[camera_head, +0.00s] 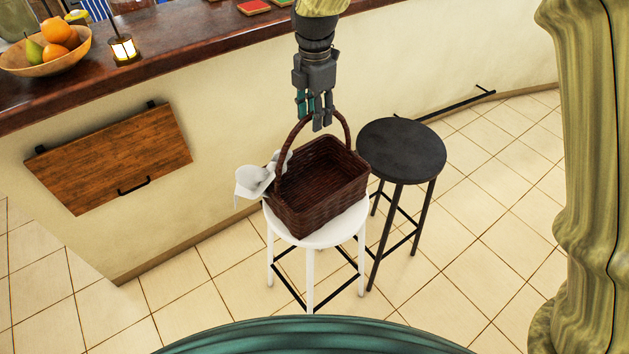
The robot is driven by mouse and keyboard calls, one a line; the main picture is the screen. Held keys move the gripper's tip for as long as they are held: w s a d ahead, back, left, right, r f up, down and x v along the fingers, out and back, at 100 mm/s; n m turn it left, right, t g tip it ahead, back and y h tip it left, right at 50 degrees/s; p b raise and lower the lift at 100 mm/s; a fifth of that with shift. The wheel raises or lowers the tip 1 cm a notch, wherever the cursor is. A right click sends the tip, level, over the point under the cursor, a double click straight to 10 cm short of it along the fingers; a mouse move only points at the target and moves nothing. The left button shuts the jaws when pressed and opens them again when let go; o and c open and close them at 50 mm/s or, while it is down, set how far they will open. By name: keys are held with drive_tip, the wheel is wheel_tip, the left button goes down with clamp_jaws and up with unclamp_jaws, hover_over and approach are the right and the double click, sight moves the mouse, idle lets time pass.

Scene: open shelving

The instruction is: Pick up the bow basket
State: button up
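The bow basket (339,186) is a dark brown woven basket with an arched handle and a white bow (256,179) on its left side. It stands upright on a white round stool (325,237). My gripper (316,121) points down from above, with its fingertips at the top of the handle's arch. The fingers overlap the handle in the picture. I cannot tell whether they are around it, touching it or in front of it. The finger gap is too small to judge.
A black stool (402,150) stands just right of the basket. Behind is a counter (180,50) with a fruit bowl (15,62) and a lit lantern (123,49). A folded wooden wall panel (110,155) is at left. Tiled floor (480,250) is clear at right.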

drive_tip(key=shift+f, duration=0.1)
drive_tip(key=shift+s+d, duration=0.1)
drive_tip(key=shift+s, duration=0.1)
drive_tip(key=shift+w, duration=0.1)
clamp_jaws()
